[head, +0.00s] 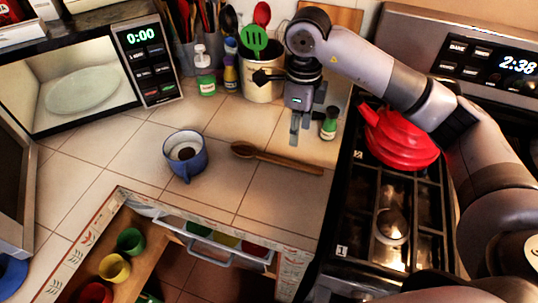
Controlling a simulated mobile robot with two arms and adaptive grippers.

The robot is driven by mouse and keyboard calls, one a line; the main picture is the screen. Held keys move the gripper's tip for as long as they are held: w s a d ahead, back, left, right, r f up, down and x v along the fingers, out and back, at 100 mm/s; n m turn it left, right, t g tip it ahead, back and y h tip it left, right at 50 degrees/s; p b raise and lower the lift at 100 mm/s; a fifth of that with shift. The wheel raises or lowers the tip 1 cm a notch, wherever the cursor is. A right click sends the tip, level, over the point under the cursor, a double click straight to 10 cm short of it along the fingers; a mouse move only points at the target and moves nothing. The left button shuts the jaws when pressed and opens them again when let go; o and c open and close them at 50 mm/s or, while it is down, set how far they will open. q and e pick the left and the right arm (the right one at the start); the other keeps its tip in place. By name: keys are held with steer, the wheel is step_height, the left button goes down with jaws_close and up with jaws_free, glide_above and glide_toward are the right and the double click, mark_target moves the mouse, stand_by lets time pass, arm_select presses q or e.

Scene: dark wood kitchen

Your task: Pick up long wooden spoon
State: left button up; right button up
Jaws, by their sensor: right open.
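The long wooden spoon (288,161) lies on the tiled counter, its bowl end at the left and its handle reaching right toward the stove. My right gripper (299,132) is open and empty, pointing down near the handle half of the spoon. In the picture its fingertips show just above the handle, with a gap between them. The exact height over the counter is hard to tell. My left gripper is not in view.
A blue mug (186,157) stands left of the spoon. A utensil crock (262,80) and a small green bottle (329,124) stand behind. A red kettle (396,138) sits on the stove at the right. An open drawer (165,241) holds colored cups in front.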

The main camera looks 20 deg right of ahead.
steer(key=p, duration=0.1)
glide_above(294, 163)
step_height(294, 163, down, 7)
steer(key=shift+s+a+r, duration=0.1)
steer(key=shift+r, duration=0.05)
step_height(294, 163, down, 5)
steer(key=p, duration=0.2)
steer(key=shift+r+p, duration=0.1)
steer(key=shift+p, duration=0.2)
steer(key=shift+f, duration=0.3)
steer(key=shift+c, duration=0.3)
steer(key=shift+r, duration=0.1)
jaws_close()
